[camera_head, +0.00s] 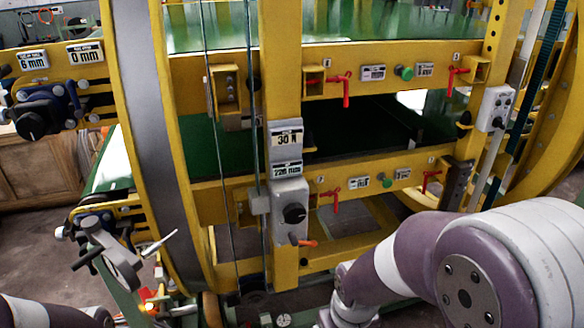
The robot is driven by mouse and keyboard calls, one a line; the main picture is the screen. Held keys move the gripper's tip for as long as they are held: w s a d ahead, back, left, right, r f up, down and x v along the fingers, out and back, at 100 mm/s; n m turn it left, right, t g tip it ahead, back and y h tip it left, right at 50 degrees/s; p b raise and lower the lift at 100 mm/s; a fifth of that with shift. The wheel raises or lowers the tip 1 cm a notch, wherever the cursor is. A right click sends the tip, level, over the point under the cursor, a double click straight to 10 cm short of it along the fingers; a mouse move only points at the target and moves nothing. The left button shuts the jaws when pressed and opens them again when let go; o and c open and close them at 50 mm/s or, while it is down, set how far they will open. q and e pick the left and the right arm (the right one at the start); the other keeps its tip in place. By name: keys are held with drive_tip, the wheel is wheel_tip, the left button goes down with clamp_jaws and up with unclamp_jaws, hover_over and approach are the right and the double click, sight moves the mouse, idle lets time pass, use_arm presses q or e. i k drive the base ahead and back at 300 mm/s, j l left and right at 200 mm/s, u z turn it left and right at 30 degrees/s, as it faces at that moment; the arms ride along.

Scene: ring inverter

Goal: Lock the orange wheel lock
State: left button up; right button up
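A small orange lever (306,243) sticks out to the right below the black knob (294,213) of a grey control box (289,200) on the yellow upright. At the lower left, a red-orange piece with a glowing orange light (151,308) sits low by the ring's foot. I cannot tell for sure which of these is the wheel lock. My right arm comes in from the lower right and ends in a grey part at the bottom edge, below the lever; its fingers do not show. Only a bit of my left arm shows at the bottom left corner.
The large yellow ring (150,120) stands left of the upright. Red handles (346,88) line the yellow crossbars. A crank with a light handle (160,243) juts out at left. Rods and belts run vertically. Some open floor (30,235) lies at the far left.

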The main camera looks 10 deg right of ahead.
sight(292, 236)
drive_tip(key=i+l, duration=0.15)
drive_tip(key=l, duration=0.2)
drive_tip(key=i+l, duration=0.15)
drive_tip(key=l, duration=0.15)
drive_tip(key=i+l, duration=0.2)
drive_tip(key=l, duration=0.15)
drive_tip(key=i+l, duration=0.15)
drive_tip(key=l, duration=0.15)
drive_tip(key=u, duration=0.05)
